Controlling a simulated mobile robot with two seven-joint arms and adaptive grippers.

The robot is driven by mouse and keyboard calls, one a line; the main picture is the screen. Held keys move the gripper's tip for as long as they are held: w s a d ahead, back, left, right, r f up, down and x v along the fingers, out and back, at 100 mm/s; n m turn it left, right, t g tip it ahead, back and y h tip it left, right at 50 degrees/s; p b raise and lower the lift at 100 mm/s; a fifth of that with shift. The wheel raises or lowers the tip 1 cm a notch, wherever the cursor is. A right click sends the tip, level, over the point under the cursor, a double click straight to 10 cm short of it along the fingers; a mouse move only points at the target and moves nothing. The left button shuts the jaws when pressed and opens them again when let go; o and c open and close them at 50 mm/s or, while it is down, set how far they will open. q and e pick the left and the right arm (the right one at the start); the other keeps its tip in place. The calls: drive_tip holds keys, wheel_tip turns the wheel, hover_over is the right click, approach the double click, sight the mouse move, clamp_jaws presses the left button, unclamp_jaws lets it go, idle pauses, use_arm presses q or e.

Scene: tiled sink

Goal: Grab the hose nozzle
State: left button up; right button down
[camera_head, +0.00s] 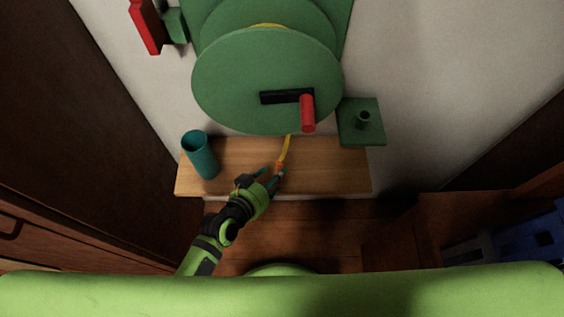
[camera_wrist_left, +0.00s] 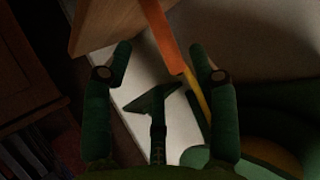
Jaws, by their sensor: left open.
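The hose nozzle (camera_head: 280,166) is orange and hangs at the end of a yellow hose (camera_head: 287,147), over the wooden shelf below the green reel (camera_head: 262,80). My left gripper (camera_head: 269,178) is open, with its fingertips right by the nozzle. In the left wrist view, the orange nozzle (camera_wrist_left: 163,36) and the yellow hose (camera_wrist_left: 196,94) pass through the gap between the two open fingers (camera_wrist_left: 160,58), nearer the right finger. I cannot tell whether a finger touches it. My right gripper is not in view.
The wooden shelf (camera_head: 335,170) holds a teal cup (camera_head: 201,160) at its left. The reel has a black crank with a red handle (camera_head: 307,113). A green bracket (camera_head: 350,133) is right of the reel. Blue crates (camera_head: 530,238) stand at lower right. The shelf's right part is clear.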

sight(280, 169)
use_arm(q)
drive_tip(key=shift+w+d+f, duration=0.15)
drive_tip(key=shift+w+d, duration=0.25)
drive_tip(key=shift+w, duration=0.4)
drive_tip(key=x, duration=0.2)
drive_tip(key=shift+w+d+f, duration=0.1)
drive_tip(key=shift+w+d, duration=0.05)
drive_tip(key=shift+w, duration=0.15)
drive_tip(key=shift+w+d+f, duration=0.15)
drive_tip(key=shift+w+d, duration=0.05)
drive_tip(key=shift+w, duration=0.1)
drive_tip(key=shift+w+f, duration=0.1)
drive_tip(key=shift+w, duration=0.05)
clamp_jaws()
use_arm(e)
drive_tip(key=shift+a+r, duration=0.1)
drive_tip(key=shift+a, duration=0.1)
